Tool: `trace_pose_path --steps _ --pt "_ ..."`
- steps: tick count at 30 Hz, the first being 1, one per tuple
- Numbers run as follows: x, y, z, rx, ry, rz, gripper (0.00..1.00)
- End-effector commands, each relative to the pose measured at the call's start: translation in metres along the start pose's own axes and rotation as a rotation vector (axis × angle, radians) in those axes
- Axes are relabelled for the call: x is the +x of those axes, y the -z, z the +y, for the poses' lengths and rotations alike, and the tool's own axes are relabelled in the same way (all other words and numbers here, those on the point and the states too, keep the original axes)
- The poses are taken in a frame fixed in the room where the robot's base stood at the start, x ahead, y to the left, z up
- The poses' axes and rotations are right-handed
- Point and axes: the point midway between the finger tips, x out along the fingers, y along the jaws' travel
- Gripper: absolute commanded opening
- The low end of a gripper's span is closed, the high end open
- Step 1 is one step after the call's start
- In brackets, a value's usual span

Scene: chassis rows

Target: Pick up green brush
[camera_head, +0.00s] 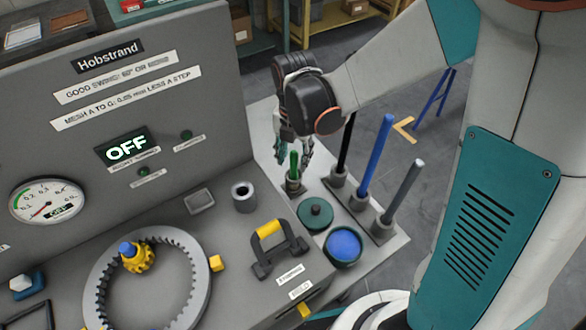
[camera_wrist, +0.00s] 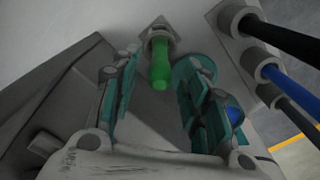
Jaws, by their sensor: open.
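The green brush (camera_head: 294,160) stands upright in a small grey holder (camera_head: 294,186) on the grey bench, beside the panel's right edge. My gripper (camera_head: 291,153) comes down over it from above, with its fingers around the brush's upper part. In the wrist view the green brush (camera_wrist: 160,66) lies between the two teal-padded fingers of my gripper (camera_wrist: 158,80), with a gap on both sides. The fingers are open and do not appear to touch it. The brush's lower end is hidden in the holder.
Black (camera_head: 346,146), blue (camera_head: 376,155) and grey (camera_head: 403,191) rods stand close on the right. A dark green round lid (camera_head: 315,213) and a bowl of blue material (camera_head: 343,246) sit in front. The Hobstrand panel (camera_head: 150,90) rises at left.

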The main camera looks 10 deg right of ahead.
Motion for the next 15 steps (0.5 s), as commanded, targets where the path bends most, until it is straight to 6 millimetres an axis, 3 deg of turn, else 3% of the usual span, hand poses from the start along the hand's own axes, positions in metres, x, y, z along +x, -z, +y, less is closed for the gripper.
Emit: trace_pose_path --steps 9,15 --pt "0.042 -0.005 0.002 0.001 0.0 0.0 0.41" --pt "0.05 -0.005 0.002 0.001 0.0 0.0 0.41"
